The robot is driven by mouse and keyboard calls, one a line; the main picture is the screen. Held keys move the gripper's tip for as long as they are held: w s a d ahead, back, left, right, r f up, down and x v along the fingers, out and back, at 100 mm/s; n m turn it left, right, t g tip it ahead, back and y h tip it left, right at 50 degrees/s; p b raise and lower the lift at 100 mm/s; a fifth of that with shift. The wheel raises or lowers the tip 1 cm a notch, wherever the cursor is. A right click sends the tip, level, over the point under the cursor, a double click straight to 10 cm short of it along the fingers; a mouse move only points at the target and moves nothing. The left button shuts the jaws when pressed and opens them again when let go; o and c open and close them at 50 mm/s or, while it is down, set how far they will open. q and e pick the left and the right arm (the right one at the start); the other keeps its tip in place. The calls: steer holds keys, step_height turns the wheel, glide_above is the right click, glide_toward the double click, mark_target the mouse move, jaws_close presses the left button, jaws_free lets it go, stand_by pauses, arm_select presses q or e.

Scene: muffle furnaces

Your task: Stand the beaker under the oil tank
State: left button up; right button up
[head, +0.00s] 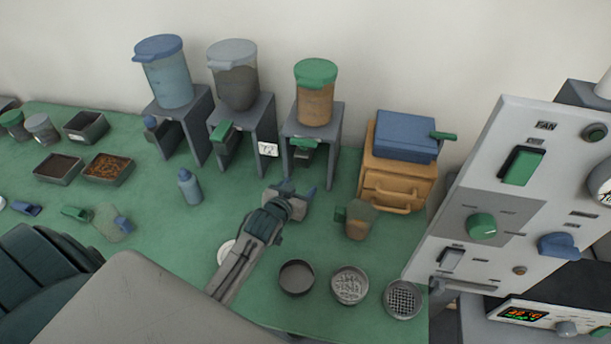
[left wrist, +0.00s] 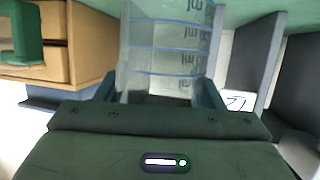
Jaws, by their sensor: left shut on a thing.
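My left gripper (head: 290,191) is in front of the three tank stands, over the green table. It is shut on a clear beaker with blue graduation marks, which shows best in the left wrist view (left wrist: 168,55) between the two fingers. In the head view the beaker is small and largely hidden by the gripper. The tank with amber contents and a green lid (head: 315,93), which looks like the oil tank, sits on the rightmost grey stand (head: 327,122), behind the gripper. The beaker is in front of this stand, not under the tank. My right gripper is not in view.
A grey-lidded tank (head: 234,76) and a blue-lidded tank (head: 168,72) stand to the left. An amber-filled jug (head: 358,222) and a drawer box (head: 397,178) are right of the gripper. Round dishes (head: 296,278) lie in front. A blue bottle (head: 190,187) stands left.

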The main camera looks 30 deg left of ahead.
arm_select(q)
steer(key=shift+w+r, duration=0.1)
steer(key=shift+w, duration=0.6)
steer(key=p+x, duration=0.2)
steer(key=x, duration=0.2)
steer(key=shift+s, duration=0.25)
steer(key=shift+f, duration=0.3)
steer(key=o, duration=1)
steer(key=shift+r, duration=0.15)
